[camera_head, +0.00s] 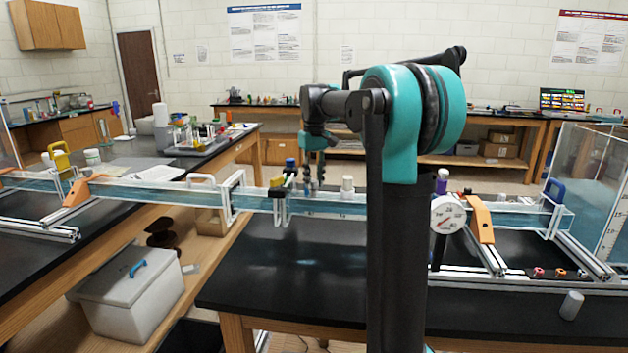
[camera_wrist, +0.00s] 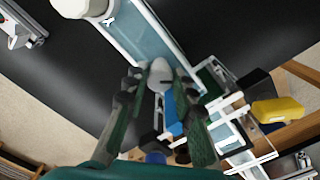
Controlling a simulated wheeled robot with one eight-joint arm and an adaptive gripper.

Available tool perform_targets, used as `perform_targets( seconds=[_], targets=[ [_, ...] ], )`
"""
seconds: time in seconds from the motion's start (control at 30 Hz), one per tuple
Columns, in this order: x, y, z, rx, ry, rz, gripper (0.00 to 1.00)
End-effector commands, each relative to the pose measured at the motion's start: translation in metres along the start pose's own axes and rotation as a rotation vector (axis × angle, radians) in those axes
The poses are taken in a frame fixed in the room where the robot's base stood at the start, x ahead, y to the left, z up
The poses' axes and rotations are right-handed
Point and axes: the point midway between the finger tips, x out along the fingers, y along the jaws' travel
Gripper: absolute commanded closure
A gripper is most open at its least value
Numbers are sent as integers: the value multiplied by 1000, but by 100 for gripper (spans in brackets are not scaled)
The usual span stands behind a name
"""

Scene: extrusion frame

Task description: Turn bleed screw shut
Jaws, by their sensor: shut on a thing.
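A pale, rounded knob (camera_wrist: 161,77), which looks like the bleed screw, sits between my fingertips in the wrist view. My gripper (camera_wrist: 158,84) is shut on it, with one dark green finger on each side. In the head view my gripper (camera_head: 313,184) points down over the clear water channel (camera_head: 330,207), just right of a dark fitting. The screw is too small or hidden to make out there. Its thread and how far it is turned cannot be seen.
A yellow knob (camera_head: 277,182) and a blue-capped part (camera_head: 290,164) stand close left of my gripper. A white cylinder (camera_head: 347,184) stands to the right on the channel. A round dial gauge (camera_head: 447,214) is further right. The black bench in front (camera_head: 300,270) is clear.

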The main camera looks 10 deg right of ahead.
Motion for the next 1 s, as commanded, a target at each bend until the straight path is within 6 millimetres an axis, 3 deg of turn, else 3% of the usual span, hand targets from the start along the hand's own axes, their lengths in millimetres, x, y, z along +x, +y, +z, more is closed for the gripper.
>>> perform_targets(
  seconds=[0.6, 1.0],
  targets=[
    [0, 0, 0, 577, 1, 0, 100],
    [0, 0, 0, 832, 1, 0, 100]
  ],
)
